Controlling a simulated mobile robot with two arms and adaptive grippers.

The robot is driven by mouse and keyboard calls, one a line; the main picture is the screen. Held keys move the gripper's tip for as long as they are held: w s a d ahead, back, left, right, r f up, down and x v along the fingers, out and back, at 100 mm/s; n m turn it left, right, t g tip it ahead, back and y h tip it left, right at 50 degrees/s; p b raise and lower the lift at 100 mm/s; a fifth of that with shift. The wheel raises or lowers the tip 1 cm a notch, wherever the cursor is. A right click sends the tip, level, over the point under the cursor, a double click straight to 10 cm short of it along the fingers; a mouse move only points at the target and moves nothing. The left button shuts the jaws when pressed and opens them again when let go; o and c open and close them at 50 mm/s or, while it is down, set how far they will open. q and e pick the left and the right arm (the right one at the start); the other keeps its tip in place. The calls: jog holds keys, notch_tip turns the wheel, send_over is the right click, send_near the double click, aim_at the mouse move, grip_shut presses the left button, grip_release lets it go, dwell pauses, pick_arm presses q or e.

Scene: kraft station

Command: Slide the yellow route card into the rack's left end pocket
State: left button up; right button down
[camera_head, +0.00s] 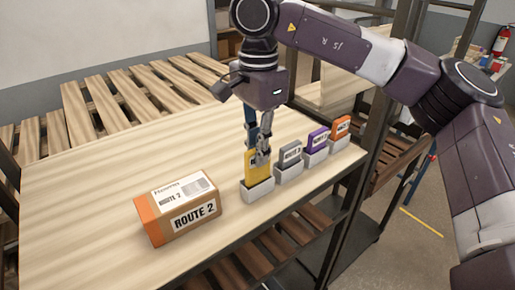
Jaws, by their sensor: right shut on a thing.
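The yellow route card (256,168) stands upright at the left end pocket (257,191) of the rack. Its lower edge appears to be inside the pocket's mouth; how deep it sits I cannot tell. My right gripper (262,156) comes down from above and is shut on the card's upper part, hiding some of it. The other white pockets run back to the right and hold a grey card (291,153), a purple card (317,139) and an orange card (341,127). My left gripper is not in view.
A cardboard box (185,219) marked ROUTE 2, with an orange end, stands on the wooden table (95,210) left of the rack. The table's front edge runs close to the pockets. Slatted wooden pallets (115,95) lie behind. The table's left part is clear.

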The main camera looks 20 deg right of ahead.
jog(key=shift+f+b, duration=0.7)
jog(key=shift+f, duration=0.4)
dwell(0.3)
jog(key=c, duration=1.9)
grip_release()
notch_tip(320, 180, up, 11)
jog(key=shift+r, duration=0.5)
